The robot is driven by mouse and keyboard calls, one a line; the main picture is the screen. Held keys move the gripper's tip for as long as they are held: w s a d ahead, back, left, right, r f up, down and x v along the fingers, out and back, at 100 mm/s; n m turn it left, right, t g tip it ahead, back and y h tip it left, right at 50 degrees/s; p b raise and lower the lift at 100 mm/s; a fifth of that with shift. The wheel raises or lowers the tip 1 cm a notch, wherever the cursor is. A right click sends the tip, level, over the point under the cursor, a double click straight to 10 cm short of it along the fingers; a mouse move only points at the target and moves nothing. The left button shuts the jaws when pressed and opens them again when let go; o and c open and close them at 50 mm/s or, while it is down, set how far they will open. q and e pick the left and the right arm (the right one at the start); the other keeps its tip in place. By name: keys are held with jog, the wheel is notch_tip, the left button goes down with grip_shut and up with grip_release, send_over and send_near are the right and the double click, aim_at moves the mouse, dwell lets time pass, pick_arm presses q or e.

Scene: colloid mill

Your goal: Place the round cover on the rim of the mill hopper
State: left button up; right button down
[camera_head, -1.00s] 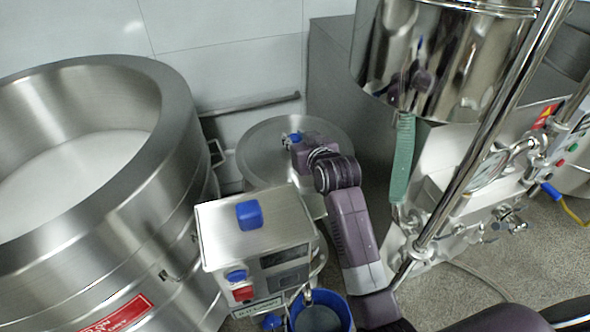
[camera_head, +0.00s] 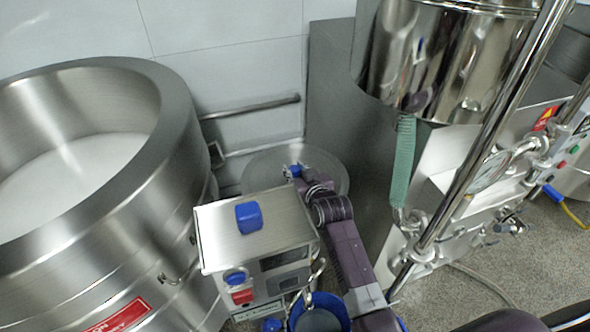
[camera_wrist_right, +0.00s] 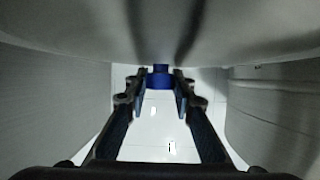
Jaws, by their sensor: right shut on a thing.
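The round cover (camera_head: 268,163) is a grey metal disc in the middle of the head view, behind the control box, roughly level. My right gripper (camera_head: 295,171) is shut on the blue knob at its middle. In the right wrist view the two fingers (camera_wrist_right: 159,84) close on the blue knob (camera_wrist_right: 159,76), and the cover's grey surface (camera_wrist_right: 230,35) fills the top. The mill hopper is hidden below the cover and behind the control box and my arm, so I cannot tell whether the cover touches its rim. My left gripper is not in view.
The control box (camera_head: 270,228) with a blue knob stands just in front of the cover. A large open steel vat (camera_head: 150,215) is at left, with a polished tank (camera_head: 450,65) and pipes at right. A blue container (camera_head: 337,302) is below. A wall rail (camera_head: 250,107) runs behind.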

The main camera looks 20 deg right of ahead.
jog(key=c, duration=2.1)
grip_release()
jog(key=shift+f, duration=0.15)
jog(key=o, duration=0.4)
jog(key=shift+o, duration=0.2)
jog(key=shift+r, duration=0.3)
jog(key=v, duration=1.2)
jog(key=shift+p, duration=0.3)
